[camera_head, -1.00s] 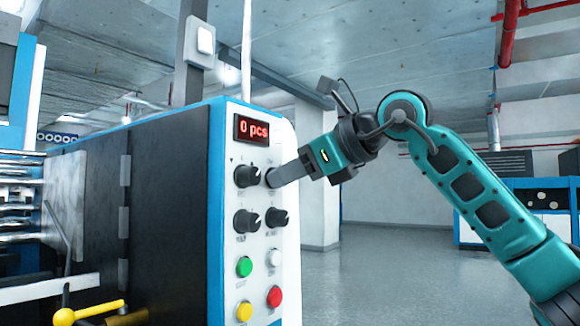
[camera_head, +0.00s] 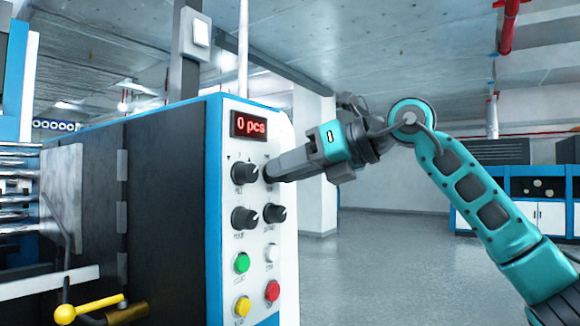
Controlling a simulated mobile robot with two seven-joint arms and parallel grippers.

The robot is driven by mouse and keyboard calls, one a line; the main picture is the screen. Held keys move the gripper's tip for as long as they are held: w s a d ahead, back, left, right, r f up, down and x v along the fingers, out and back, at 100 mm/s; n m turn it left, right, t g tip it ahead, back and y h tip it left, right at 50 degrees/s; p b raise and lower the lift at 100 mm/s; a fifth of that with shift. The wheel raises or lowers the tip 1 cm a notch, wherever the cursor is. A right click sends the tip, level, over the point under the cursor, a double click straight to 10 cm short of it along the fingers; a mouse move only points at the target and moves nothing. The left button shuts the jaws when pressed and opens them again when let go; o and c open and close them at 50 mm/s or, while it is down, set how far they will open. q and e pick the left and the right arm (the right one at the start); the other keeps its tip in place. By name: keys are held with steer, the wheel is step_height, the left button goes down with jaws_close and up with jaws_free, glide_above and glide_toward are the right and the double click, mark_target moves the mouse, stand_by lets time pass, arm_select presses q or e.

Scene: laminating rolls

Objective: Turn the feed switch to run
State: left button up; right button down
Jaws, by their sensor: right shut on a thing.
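The white control panel (camera_head: 258,216) carries several black rotary knobs in two rows below a red display (camera_head: 250,124) reading "0 pcs". My right gripper (camera_head: 274,170) is at the upper right knob (camera_head: 266,172) and shut on it; its fingers hide most of that knob. The upper left knob (camera_head: 244,171), lower left knob (camera_head: 244,219) and lower right knob (camera_head: 273,213) are free. The labels are too small to read, so I cannot tell by text which knob is the feed switch. My left gripper is out of view.
A yellow-handled lever (camera_head: 90,308) sticks out at lower left. The floor to the right is open.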

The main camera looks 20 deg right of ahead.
stand_by(0.3)
steer(key=c, duration=0.8)
jaws_free()
steer(key=v, duration=1.3)
steer(key=shift+b, duration=0.3)
steer(key=shift+d, duration=0.1)
